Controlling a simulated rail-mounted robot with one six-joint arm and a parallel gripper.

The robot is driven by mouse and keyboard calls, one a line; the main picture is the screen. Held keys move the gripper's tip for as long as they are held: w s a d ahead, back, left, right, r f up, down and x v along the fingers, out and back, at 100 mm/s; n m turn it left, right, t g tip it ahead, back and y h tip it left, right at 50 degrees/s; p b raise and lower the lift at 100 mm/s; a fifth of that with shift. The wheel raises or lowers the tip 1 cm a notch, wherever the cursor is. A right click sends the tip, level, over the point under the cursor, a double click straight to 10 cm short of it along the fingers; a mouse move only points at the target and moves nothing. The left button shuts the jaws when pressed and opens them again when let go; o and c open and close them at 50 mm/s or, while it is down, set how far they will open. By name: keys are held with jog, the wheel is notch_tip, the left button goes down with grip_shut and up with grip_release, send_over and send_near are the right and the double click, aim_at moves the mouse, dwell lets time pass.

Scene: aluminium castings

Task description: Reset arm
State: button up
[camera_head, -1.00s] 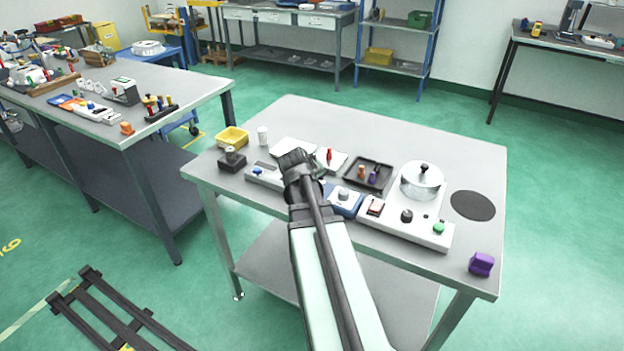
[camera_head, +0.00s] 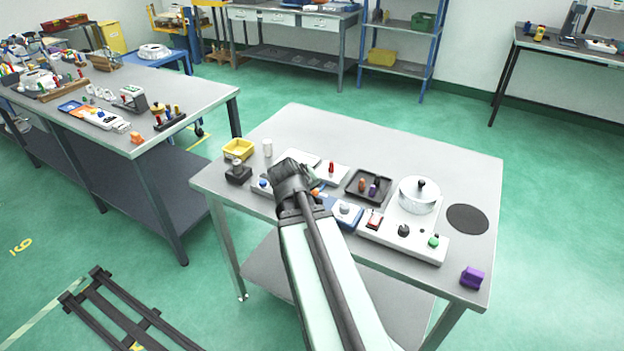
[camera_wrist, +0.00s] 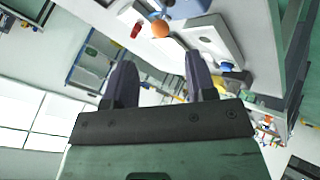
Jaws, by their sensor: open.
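My arm reaches up from the bottom of the head view to the front edge of the near metal table (camera_head: 310,122). My gripper (camera_head: 290,172) is at the arm's far end, over the table's front left part, hiding part of what lies behind it. In the wrist view my gripper (camera_wrist: 158,85) shows two dark fingers standing well apart with nothing between them. The wrist view is tilted, with the table (camera_wrist: 260,25) in its upper right.
On the table are a yellow bin (camera_head: 238,149), a white cup (camera_head: 267,147), a dark tray (camera_head: 355,195), a white device with a silver pot (camera_head: 418,196) and a purple block (camera_head: 472,278). An orange ball (camera_wrist: 160,28) shows near the fingers. The table's rear is clear.

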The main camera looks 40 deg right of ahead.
jog(key=shift+a+r, duration=0.1)
jog(key=shift+a, duration=0.05)
jog(key=a+f+n+g+y, duration=0.1)
jog(key=a+f+y, duration=0.1)
jog(key=a, duration=1.2)
jog(key=s+a+f+n+g+y, duration=0.1)
jog(key=a+y, duration=0.4)
jog(key=a, duration=1)
jog(key=shift+s+a+f+n+g+y, duration=0.25)
jog(key=shift+a+f+n+g+y, duration=0.05)
jog(key=shift+f+g, duration=0.45)
